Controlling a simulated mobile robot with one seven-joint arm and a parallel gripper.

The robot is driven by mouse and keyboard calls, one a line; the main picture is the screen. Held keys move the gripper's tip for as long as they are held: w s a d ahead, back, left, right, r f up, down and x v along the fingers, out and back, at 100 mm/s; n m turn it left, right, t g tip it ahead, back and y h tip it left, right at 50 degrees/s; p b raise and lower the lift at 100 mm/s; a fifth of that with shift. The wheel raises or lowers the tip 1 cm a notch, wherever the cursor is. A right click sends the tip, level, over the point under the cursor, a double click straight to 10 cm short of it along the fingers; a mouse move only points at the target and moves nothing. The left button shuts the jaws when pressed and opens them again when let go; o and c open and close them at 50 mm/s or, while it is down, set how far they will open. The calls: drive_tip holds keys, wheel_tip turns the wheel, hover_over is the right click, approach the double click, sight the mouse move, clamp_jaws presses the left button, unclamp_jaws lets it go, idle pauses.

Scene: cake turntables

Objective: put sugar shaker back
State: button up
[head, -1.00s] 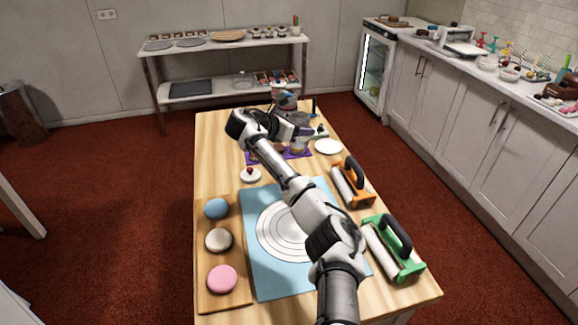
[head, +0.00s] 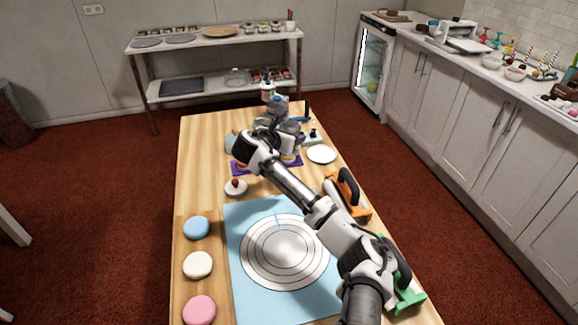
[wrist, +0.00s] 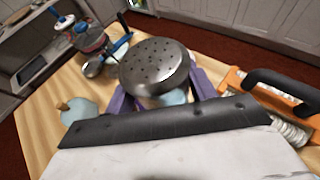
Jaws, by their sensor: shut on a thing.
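The sugar shaker (wrist: 155,66) has a round metal top dotted with small holes and fills the middle of the wrist view. In the head view the shaker is hard to separate from the grey gripper parts.
A red-and-grey item (wrist: 92,40) with blue-handled tools stands beyond the shaker. A pale blue object (wrist: 84,108) is at its left. A white plate (head: 321,154) and an orange-framed roller (head: 349,194) lie at right.

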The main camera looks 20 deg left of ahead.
wheel_tip(320, 180, down, 12)
drive_tip(key=shift+f+p, duration=0.15)
drive_tip(key=shift+p, duration=1)
drive_tip(key=shift+f, duration=0.2)
drive_tip(key=o, duration=1.1)
drive_tip(key=shift+o, duration=0.2)
drive_tip(key=shift+r, duration=0.2)
drive_tip(key=b+v, duration=0.3)
drive_tip(key=v, duration=0.7)
drive_tip(key=shift+s+a, duration=0.1)
drive_tip(key=shift+s, duration=0.2)
drive_tip(key=shift+s+r, duration=0.35)
drive_tip(key=shift+s, duration=0.25)
